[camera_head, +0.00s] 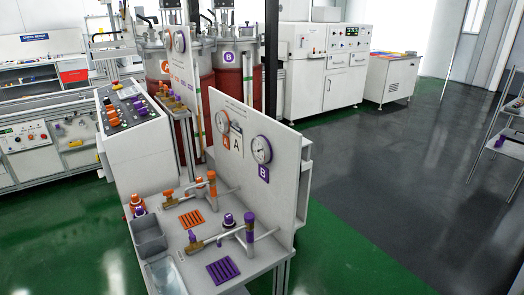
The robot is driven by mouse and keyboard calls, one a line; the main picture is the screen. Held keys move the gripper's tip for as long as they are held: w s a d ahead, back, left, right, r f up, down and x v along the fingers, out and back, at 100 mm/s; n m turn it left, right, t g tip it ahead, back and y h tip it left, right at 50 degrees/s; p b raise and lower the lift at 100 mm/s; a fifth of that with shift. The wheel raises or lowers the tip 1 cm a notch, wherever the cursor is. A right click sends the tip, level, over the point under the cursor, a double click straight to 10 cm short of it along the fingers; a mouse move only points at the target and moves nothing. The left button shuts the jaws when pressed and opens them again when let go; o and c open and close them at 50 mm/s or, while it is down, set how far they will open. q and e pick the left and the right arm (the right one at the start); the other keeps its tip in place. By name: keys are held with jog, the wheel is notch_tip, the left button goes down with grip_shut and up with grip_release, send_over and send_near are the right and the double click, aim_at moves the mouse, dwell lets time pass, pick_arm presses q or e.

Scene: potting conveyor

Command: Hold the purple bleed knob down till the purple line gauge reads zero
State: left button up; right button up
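The purple line gauge (261,150) is a round white dial on the upright white panel, above a purple B label (263,173). Its reading is too small to tell. On the bench below, a purple-topped knob (228,219) stands beside the purple-marked pipe fitting (250,225). A brass valve with a purple handle (193,240) is at the pipe's left end. Another dark purple-marked piece (140,209) stands at the bench's left edge. I cannot tell for certain which is the bleed knob. Neither of my grippers is in view.
A matching orange pipe fitting (211,187) and gauge (222,119) sit farther back. The bench also holds a grey bin (149,247), a clear tray (165,277) and a purple slotted plate (223,270). A control console (135,130) stands behind. Floor (380,190) to the right is clear.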

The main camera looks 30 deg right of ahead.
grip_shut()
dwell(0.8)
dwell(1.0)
